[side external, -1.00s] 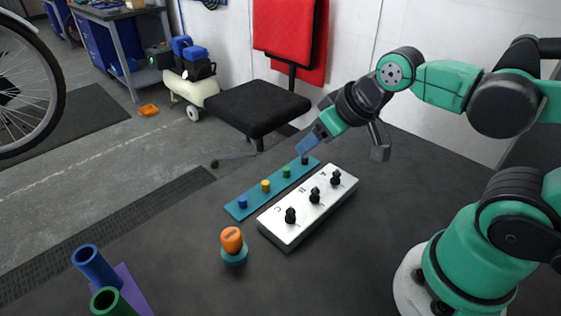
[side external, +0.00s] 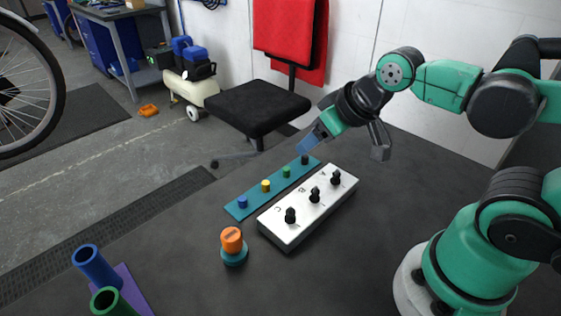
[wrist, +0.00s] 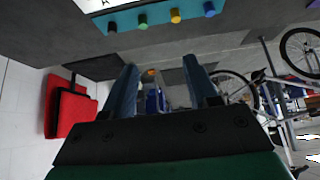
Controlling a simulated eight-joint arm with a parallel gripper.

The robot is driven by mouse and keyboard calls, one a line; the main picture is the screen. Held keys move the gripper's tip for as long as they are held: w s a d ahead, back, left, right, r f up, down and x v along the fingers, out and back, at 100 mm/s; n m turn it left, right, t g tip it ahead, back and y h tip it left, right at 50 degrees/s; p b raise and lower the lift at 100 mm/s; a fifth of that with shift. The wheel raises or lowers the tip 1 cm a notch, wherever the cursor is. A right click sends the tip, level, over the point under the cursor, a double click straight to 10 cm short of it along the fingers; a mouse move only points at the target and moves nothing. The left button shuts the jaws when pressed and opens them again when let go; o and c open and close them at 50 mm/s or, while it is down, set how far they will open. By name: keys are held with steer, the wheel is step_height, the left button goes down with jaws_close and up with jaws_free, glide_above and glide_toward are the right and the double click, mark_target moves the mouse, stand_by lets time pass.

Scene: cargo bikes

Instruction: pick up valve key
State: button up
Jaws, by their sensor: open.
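An orange block-like piece (side external: 232,238) sits on a round teal base (side external: 234,257) on the dark table, left of the white panel; it may be the valve key, but I cannot be sure. The white panel (side external: 290,236) carries black knobs (side external: 315,195) beside the letters A, B and C. My gripper (side external: 307,144) is above the far end of the teal strip, well apart from the orange piece. In the wrist view my gripper (wrist: 160,67) has its two blue fingers spread, with nothing between them.
A teal strip (side external: 253,201) with blue, yellow, green and black pegs lies beside the panel; it also shows in the wrist view (wrist: 125,24). Blue (side external: 97,266) and green (side external: 107,301) tubes stand front left. A black chair (side external: 258,107) is beyond the table.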

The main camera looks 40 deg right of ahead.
steer(key=o, duration=0.4)
steer(key=n+g, duration=0.6)
steer(key=g, duration=0.1)
glide_above(231, 234)
steer(key=f, duration=0.5)
steer(key=shift+w+d, duration=0.1)
steer(key=shift+d, duration=0.3)
steer(key=shift+a+f, duration=0.4)
steer(key=shift+f, duration=2.75)
